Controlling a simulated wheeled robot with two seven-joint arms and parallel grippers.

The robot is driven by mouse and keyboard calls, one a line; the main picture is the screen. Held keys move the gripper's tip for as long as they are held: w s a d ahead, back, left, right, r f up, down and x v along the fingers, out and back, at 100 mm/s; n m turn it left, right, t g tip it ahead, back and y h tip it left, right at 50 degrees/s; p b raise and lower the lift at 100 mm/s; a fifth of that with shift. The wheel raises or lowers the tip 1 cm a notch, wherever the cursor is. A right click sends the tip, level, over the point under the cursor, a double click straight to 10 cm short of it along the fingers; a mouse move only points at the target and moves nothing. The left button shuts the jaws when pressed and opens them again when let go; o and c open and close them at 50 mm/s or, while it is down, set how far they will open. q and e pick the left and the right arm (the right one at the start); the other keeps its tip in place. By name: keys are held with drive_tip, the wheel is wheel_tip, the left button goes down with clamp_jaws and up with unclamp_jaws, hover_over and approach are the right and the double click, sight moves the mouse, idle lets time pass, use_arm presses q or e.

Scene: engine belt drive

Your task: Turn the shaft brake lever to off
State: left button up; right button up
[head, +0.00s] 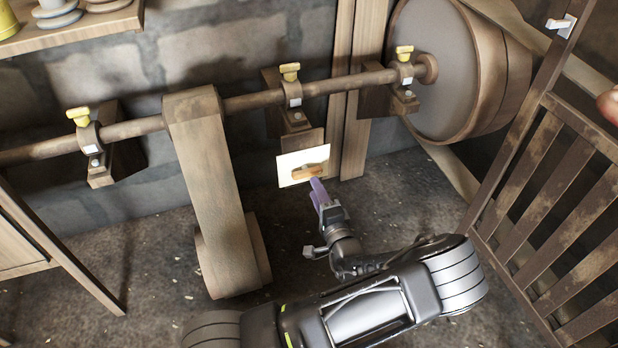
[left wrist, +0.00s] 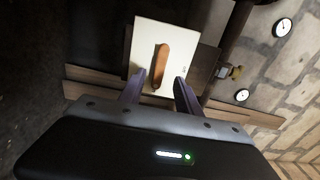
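The shaft brake lever (head: 311,172) is a short orange-brown handle on a white plate (head: 289,167), fixed to a wooden block under the overhead shaft. In the head view it lies slightly tilted from horizontal. My left gripper (head: 318,188), with purple fingers, is just in front of the plate's lower right part. In the left wrist view the lever (left wrist: 162,62) stands ahead on the plate (left wrist: 147,35), and its near end shows between the two parted fingertips (left wrist: 160,84). The gripper is open; I see no clear contact. My right gripper is not in view.
A long shaft (head: 253,100) with yellow-topped bearings runs along the wall. A wide belt (head: 209,160) drops from it to a floor pulley, left of my arm. A large wheel (head: 432,70) is at the back right. A slatted wooden gate (head: 560,200) stands at right.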

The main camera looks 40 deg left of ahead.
sight(308, 175)
use_arm(q)
drive_tip(key=b+x, duration=0.1)
drive_tip(key=x, duration=0.4)
drive_tip(key=shift+a+f, duration=0.1)
drive_tip(key=shift+w+a, duration=0.35)
drive_tip(key=shift+a, duration=0.1)
clamp_jaws()
